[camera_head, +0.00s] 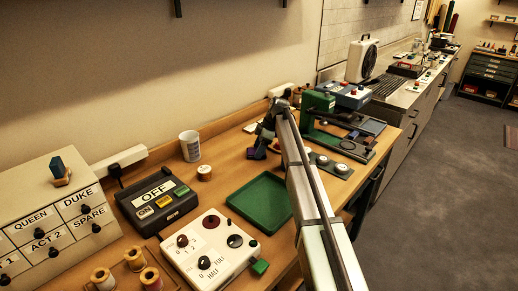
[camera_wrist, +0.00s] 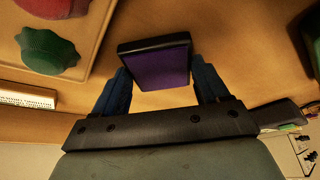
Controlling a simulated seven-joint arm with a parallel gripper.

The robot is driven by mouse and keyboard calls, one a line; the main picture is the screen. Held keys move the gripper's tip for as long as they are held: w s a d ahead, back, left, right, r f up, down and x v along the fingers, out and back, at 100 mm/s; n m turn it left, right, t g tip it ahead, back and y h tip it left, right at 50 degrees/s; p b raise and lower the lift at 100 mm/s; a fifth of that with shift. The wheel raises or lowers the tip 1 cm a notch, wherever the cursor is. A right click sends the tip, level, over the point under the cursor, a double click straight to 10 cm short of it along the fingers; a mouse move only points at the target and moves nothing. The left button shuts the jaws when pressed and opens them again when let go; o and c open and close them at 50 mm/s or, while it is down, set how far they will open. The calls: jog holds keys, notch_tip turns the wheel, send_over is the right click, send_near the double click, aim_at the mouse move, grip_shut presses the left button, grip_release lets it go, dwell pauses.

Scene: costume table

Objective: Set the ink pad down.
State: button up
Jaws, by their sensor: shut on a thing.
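The ink pad (camera_wrist: 158,68) is a flat, dark-edged block with a purple face. In the wrist view it sits between the two blue fingers of my gripper (camera_wrist: 162,84), which is shut on it. In the head view the gripper (camera_head: 259,146) hangs at the wooden table's (camera_head: 227,158) back half, with the small purple pad (camera_head: 257,153) at its tip, partly hidden. The pad looks tilted. I cannot tell whether its lower edge touches the table.
An empty green tray (camera_head: 262,203) lies in front of the pad. A white mug (camera_head: 190,146) and a thread spool (camera_head: 204,172) stand to the left. A green press (camera_head: 318,108) stands to the right, and a plate with two white discs (camera_head: 330,165) lies nearer. Bare wood surrounds the pad's left side.

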jog(key=shift+f, duration=0.1)
jog(key=o, duration=1.2)
jog(key=v, duration=1.2)
